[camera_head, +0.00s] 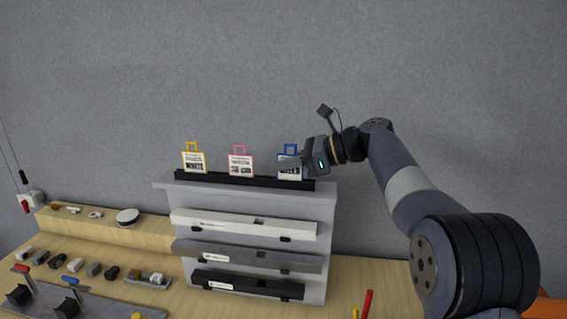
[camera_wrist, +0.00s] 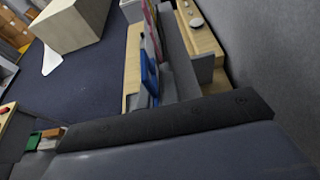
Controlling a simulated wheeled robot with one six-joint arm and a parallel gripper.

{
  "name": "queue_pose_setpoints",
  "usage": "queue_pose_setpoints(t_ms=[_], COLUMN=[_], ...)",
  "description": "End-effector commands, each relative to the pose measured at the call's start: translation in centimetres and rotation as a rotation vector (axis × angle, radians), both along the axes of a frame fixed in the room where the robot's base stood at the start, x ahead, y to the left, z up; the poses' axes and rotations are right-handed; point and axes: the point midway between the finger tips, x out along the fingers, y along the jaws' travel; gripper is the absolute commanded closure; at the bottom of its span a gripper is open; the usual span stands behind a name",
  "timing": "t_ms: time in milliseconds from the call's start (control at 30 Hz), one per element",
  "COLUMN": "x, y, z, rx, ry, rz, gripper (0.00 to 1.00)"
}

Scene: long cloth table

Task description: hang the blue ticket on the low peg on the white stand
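The blue ticket (camera_head: 289,166) stands upright at the right end of a black rack (camera_head: 245,180) on top of a grey shelf unit. It has a blue frame and a loop handle on top. My gripper (camera_head: 291,164) is at the ticket's right side, its tip overlapping the ticket in the head view. In the wrist view the blue ticket (camera_wrist: 149,73) is edge-on, just beyond the dark gripper part across the bottom. Whether the fingers are apart or touch the ticket is hidden. A white bar (camera_head: 225,224) crosses the unit's front; I cannot make out a peg for certain.
A yellow ticket (camera_head: 194,161) and a pink ticket (camera_head: 240,163) stand left of the blue one. Grey (camera_head: 245,257) and black (camera_head: 265,287) bars sit below the white one. Several small parts lie on the wooden table (camera_head: 155,295) at left. The wall is close behind.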

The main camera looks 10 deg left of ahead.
Motion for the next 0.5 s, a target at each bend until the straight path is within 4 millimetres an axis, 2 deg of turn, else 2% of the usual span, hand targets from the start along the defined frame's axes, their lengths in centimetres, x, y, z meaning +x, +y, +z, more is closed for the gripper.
queue_pose_setpoints(t_ms=[500], x=[-0.02], y=[-0.01], z=[-0.74], rx=[-0.001], ry=[0.000], rz=[0.000], gripper=[1.00])
